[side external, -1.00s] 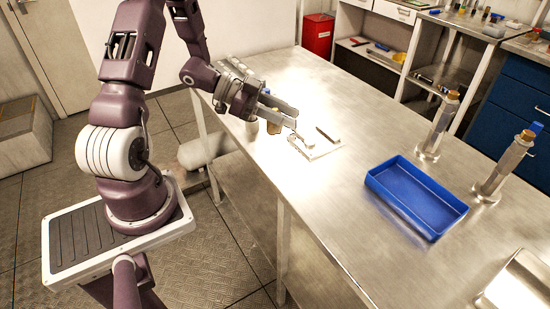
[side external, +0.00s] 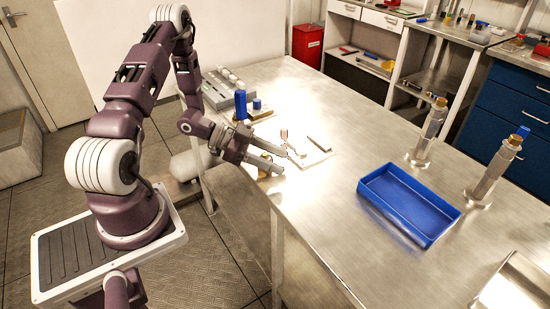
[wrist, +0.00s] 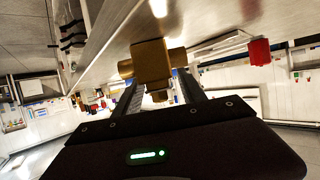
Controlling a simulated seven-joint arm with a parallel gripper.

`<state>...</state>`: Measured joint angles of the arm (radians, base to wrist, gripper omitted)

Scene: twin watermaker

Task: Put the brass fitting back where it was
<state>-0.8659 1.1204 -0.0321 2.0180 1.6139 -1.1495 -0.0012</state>
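The brass fitting (wrist: 152,62) is a blocky gold piece with short side stubs. In the wrist view it sits between the tips of my gripper's two fingers (wrist: 160,85), which appear shut on it. In the side view my gripper (side external: 264,158) is low at the table's near left edge, and the fitting (side external: 263,171) shows partly, mostly hidden by the fingers. I cannot tell whether the fitting touches the table.
A white plate (side external: 318,157) with small parts lies just right of my gripper. A blue upright item (side external: 240,106) and a grey block with pale knobs (side external: 226,82) stand behind. A blue tray (side external: 390,218) and two metal posts (side external: 430,132) stand to the right. Bare table lies between.

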